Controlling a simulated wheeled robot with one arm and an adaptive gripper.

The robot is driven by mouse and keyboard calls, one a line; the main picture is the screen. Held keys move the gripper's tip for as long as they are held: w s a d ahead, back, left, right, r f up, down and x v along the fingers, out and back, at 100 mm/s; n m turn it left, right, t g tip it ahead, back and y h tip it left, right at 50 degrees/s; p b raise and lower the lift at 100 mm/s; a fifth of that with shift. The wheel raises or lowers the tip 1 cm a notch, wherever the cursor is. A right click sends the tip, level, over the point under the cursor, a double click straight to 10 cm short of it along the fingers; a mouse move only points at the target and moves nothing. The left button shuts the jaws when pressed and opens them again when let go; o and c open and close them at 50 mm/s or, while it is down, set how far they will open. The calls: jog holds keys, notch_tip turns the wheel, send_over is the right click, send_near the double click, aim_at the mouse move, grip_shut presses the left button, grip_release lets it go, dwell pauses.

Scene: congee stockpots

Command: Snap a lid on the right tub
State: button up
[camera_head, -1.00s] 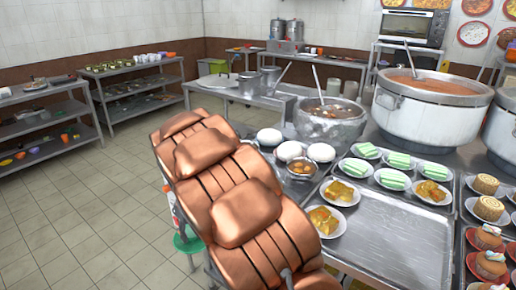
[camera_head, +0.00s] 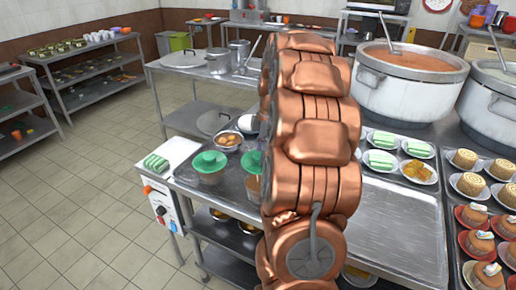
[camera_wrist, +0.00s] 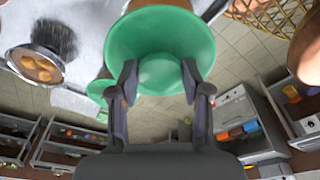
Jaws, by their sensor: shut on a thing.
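In the wrist view my gripper (camera_wrist: 160,80) is shut on the raised middle of a large green lid (camera_wrist: 160,30). Another green lid (camera_wrist: 97,88) shows partly behind it.
A bowl of eggs (camera_head: 228,140) stands behind the tubs. A white device (camera_head: 162,190) with green pieces on top is at the counter's left end. Two big stockpots (camera_head: 405,95) (camera_head: 497,115) and plated food stand to the right. The steel tray (camera_head: 400,225) has clear room.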

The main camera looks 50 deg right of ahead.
jog(key=shift+a+f, duration=0.1)
jog(key=shift+f, duration=2.15)
jog(key=shift+f+b, duration=0.75)
jog(key=shift+f, duration=0.2)
jog(key=shift+s+d+b, duration=0.1)
jog(key=shift+d+b, duration=0.1)
jog(key=shift+b, duration=0.1)
jog(key=shift+f+b, duration=0.2)
jog(key=shift+b, duration=0.65)
dwell(0.5)
dwell(0.4)
jog(key=o, duration=0.9)
jog(key=shift+o, duration=0.2)
jog(key=o, duration=0.4)
jog(key=shift+r, duration=0.2)
